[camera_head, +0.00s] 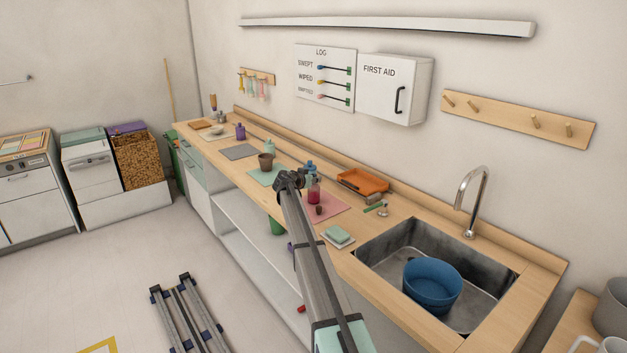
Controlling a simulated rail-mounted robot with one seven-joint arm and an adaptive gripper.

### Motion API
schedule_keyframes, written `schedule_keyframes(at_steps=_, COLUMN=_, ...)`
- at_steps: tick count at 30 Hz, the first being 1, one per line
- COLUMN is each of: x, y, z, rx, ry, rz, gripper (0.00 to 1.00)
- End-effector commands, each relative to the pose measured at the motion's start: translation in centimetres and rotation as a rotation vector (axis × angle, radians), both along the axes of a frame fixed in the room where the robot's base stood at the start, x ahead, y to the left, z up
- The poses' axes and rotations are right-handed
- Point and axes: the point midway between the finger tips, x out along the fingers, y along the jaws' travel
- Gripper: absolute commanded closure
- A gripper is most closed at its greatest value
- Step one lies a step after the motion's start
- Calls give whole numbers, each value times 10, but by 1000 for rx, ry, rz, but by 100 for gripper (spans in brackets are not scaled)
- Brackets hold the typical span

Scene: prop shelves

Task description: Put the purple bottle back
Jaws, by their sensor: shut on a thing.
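A small purple bottle (240,131) stands upright on the far part of the wooden counter, behind the grey mat. My gripper (289,180) is over the middle of the counter, at the far end of my arm, seen from behind. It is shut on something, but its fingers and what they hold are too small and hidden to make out. A bottle with magenta contents (314,191) stands just right of my gripper, on the pink mat (334,207). Whether they touch cannot be told. A small purple thing (290,248) shows beside my arm below the counter edge, partly hidden.
A brown cup (265,161) stands on the green mat (262,178), left of my gripper. A blue bottle (310,168) and an orange tray (362,182) are behind it. The sink (500,283) with a blue tub (432,284) is at right. The grey mat (239,152) is bare.

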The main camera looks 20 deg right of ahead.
Motion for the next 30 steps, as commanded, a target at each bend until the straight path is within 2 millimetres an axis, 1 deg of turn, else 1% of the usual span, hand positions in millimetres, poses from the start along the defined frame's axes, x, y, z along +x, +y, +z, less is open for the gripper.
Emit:
schedule_keyframes(at_steps=1, x=0, y=0, z=-2, rx=-1, ry=-1, rz=0, gripper=100)
schedule_keyframes(at_steps=2, x=0, y=0, z=-2, rx=0, ry=0, rz=0, gripper=70)
schedule_keyframes(at_steps=3, x=0, y=0, z=-1, rx=0, ry=0, rz=0, gripper=56)
schedule_keyframes(at_steps=4, x=0, y=0, z=-1, rx=0, ry=0, rz=0, gripper=48)
schedule_keyframes(at_steps=13, x=0, y=0, z=-1, rx=0, ry=0, rz=0, gripper=48)
schedule_keyframes(at_steps=18, x=-1, y=2, z=4, rx=0, ry=0, rz=0, gripper=48)
schedule_keyframes(at_steps=22, x=-14, y=18, z=7, rx=0, ry=0, rz=1, gripper=48)
schedule_keyframes(at_steps=30, x=-44, y=58, z=25, rx=0, ry=-1, rz=2, gripper=48)
